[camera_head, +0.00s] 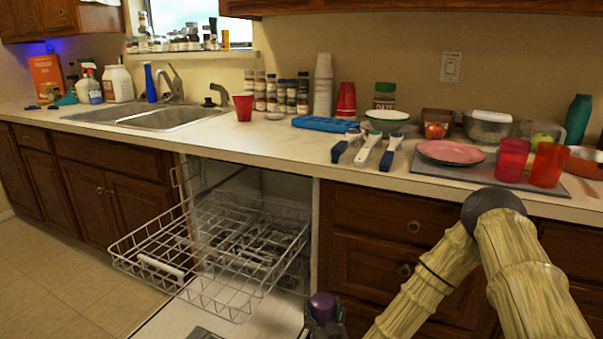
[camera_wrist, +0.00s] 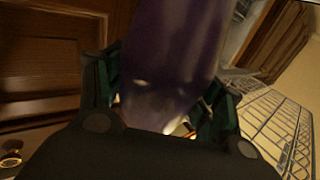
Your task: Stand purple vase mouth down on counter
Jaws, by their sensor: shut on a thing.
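The purple vase (camera_wrist: 176,60) fills the middle of the wrist view, between the dark green fingers of my gripper (camera_wrist: 165,100). My gripper is shut on it. In the head view a rounded purple part of the vase (camera_head: 322,306) shows at the bottom edge, low in front of the cabinets and below the counter's height. Most of the vase is cut off or hidden there, and I cannot tell which end is its mouth. The counter (camera_head: 285,147) runs across the head view, above and beyond my gripper.
An open dishwasher with a pulled-out white wire rack (camera_head: 215,245) is left of my gripper. Blue-and-white utensils (camera_head: 366,150), a pink plate (camera_head: 450,152) and red cups (camera_head: 548,165) crowd the counter's right.

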